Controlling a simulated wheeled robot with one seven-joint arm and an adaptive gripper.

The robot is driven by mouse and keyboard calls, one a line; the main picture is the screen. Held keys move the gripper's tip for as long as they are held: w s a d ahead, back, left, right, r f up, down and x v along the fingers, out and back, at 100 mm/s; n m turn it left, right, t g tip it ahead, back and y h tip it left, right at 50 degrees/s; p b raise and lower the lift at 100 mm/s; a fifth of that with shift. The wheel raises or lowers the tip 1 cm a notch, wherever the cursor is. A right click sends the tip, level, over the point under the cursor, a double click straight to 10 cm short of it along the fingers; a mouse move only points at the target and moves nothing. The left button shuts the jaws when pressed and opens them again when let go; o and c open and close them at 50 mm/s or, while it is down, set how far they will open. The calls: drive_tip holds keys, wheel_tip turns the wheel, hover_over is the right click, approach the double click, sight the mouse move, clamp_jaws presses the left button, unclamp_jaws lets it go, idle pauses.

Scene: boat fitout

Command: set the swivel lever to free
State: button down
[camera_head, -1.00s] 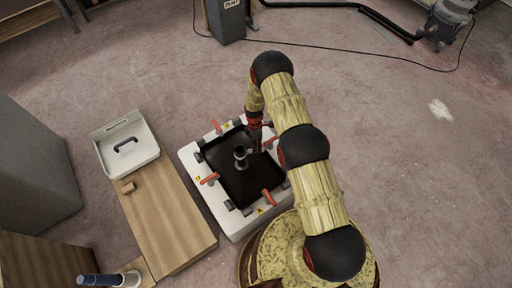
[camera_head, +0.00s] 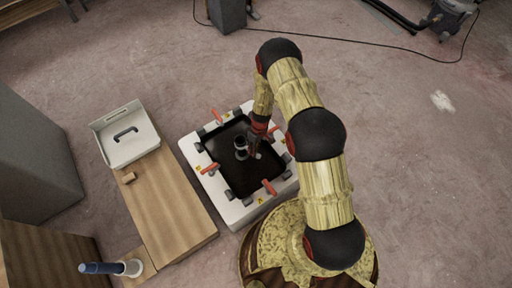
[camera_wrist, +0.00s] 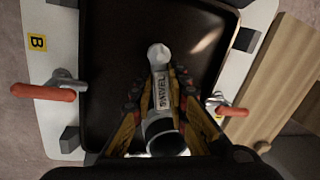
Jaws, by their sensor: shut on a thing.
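The swivel lever is a pale bar marked SWIVEL (camera_wrist: 161,90) in the wrist view. It has a round whitish end and lies between the fingers of my gripper (camera_wrist: 160,80), which is shut on it. A short grey post with a dark top (camera_wrist: 165,138) stands close by the fingers; it also shows in the head view (camera_head: 241,146), above the dark panel. In the head view my gripper (camera_head: 253,153) is just right of this post, low over the panel. The fingers cover part of the lever, and no free mark is readable.
The white box (camera_head: 232,213) around the dark panel (camera_head: 240,180) carries several orange-handled clamps (camera_head: 210,169) along its rim. A wooden bench (camera_head: 170,210) with a white tray (camera_head: 128,148) stands to the left. Open floor lies beyond and to the right.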

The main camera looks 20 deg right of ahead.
drive_tip(key=shift+s+a+m+t+b, duration=0.15)
drive_tip(key=shift+s+a+m+b, duration=0.25)
drive_tip(key=shift+m, duration=0.45)
drive_tip(key=shift+s+a+m+t+b, duration=0.15)
drive_tip(key=shift+a+m+b, duration=0.3)
drive_tip(key=shift+a+m, duration=0.35)
drive_tip(key=shift+d, duration=0.1)
drive_tip(key=c, duration=1.7)
unclamp_jaws()
drive_tip(key=shift+c, duration=0.2)
drive_tip(key=shift+w+d+r, duration=0.1)
drive_tip(key=shift+d+r, duration=0.25)
drive_tip(key=shift+r, duration=1.6)
drive_tip(key=shift+w+d+r, duration=0.1)
drive_tip(key=shift+d+r, duration=0.3)
drive_tip(key=shift+r, duration=1.55)
drive_tip(key=shift+w+d+r, duration=0.1)
drive_tip(key=shift+d+r, duration=0.25)
drive_tip(key=shift+r, duration=1.6)
